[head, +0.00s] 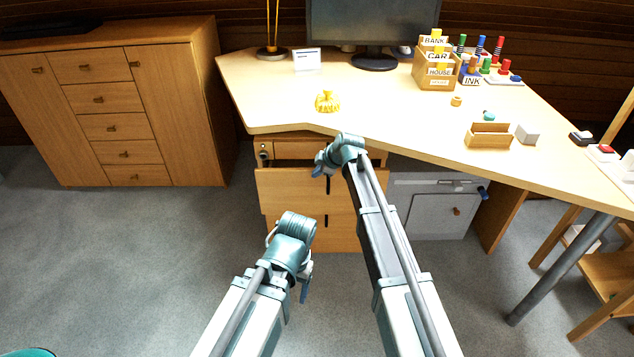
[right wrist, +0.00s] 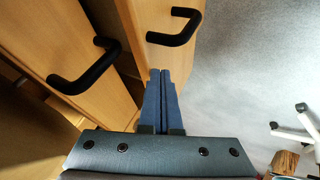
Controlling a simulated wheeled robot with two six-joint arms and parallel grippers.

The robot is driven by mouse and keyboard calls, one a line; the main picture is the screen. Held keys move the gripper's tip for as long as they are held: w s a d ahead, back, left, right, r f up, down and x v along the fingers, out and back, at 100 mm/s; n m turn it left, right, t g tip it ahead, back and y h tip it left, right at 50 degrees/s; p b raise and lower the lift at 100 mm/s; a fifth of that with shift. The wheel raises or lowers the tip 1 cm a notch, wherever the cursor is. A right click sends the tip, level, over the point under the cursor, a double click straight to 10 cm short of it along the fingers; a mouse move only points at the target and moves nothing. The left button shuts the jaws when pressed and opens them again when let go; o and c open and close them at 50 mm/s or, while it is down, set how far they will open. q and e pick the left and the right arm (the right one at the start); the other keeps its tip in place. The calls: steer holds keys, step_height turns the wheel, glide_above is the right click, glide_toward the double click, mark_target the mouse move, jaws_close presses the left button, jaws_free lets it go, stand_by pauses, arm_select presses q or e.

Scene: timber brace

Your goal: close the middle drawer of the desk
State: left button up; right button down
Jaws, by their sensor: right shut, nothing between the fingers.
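The desk (head: 400,110) has a stack of wooden drawers under its left part. The middle drawer (head: 285,192) stands pulled out beyond the drawer above it (head: 300,149) and the bottom drawer (head: 335,237). My right gripper (head: 322,167), also in the right wrist view (right wrist: 160,78), is shut and empty by the drawer fronts; contact is unclear. My left gripper (head: 304,290) hangs lower, in front; its jaws are unclear.
A grey cabinet (head: 435,213) stands right of the drawers under the desk. A wooden sideboard (head: 120,100) is at left. The desk top holds a monitor (head: 372,25), a yellow object (head: 327,101) and a small wooden box (head: 488,136). The floor at left (head: 130,260) is clear.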

steer(key=shift+w, duration=0.7)
steer(key=shift+s, duration=0.1)
